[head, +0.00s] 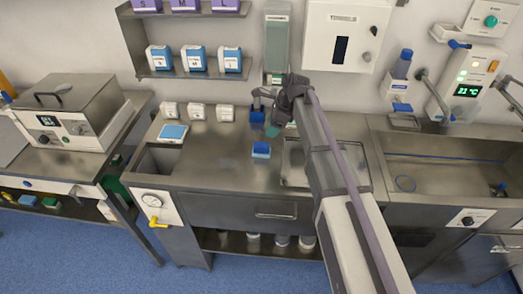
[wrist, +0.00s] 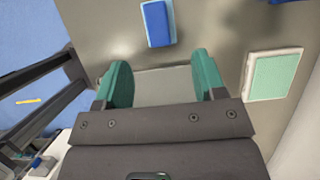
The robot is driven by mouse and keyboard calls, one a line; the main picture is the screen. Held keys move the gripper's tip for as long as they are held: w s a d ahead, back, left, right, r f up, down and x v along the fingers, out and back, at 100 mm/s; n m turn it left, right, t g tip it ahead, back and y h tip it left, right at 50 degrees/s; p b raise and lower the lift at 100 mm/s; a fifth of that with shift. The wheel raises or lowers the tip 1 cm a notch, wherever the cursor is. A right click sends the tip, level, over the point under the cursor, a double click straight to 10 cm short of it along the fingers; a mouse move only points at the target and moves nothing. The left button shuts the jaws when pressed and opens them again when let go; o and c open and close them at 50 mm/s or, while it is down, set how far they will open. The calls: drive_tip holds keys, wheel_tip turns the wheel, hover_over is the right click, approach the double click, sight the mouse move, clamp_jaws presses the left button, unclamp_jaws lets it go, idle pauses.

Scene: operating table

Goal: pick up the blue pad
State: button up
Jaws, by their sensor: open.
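The blue pad (head: 261,149) lies flat on the steel worktop in the middle of the head view, with a paler edge. In the wrist view the blue pad (wrist: 157,24) is at the top centre, beyond the fingertips and apart from them. My gripper (head: 270,104) is above the worktop, farther back than the pad. In the wrist view my gripper (wrist: 158,76) has its two green fingers spread, with only bare steel between them.
A green pad (wrist: 273,74) lies right of the fingers in the wrist view. Another blue item (head: 257,116) is behind the blue pad. A light-blue pad (head: 172,131) lies at left, near a small sink. A shallow tray (head: 295,180) is to the right.

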sight(262, 144)
drive_tip(key=b+x, duration=0.4)
drive_tip(key=x, duration=0.1)
drive_tip(key=shift+d+f+b, duration=0.1)
drive_tip(key=shift+f+b, duration=0.25)
drive_tip(key=shift+f, duration=0.1)
drive_tip(key=b+x, duration=0.5)
drive_tip(key=shift+s+f, duration=0.15)
drive_tip(key=shift+r, duration=0.25)
drive_tip(key=shift+c, duration=0.4)
drive_tip(key=c, duration=1)
wheel_tip(262, 144, up, 10)
drive_tip(key=p, duration=1)
drive_tip(key=shift+r+p, duration=0.2)
drive_tip(key=shift+p, duration=0.2)
drive_tip(key=shift+f, duration=0.2)
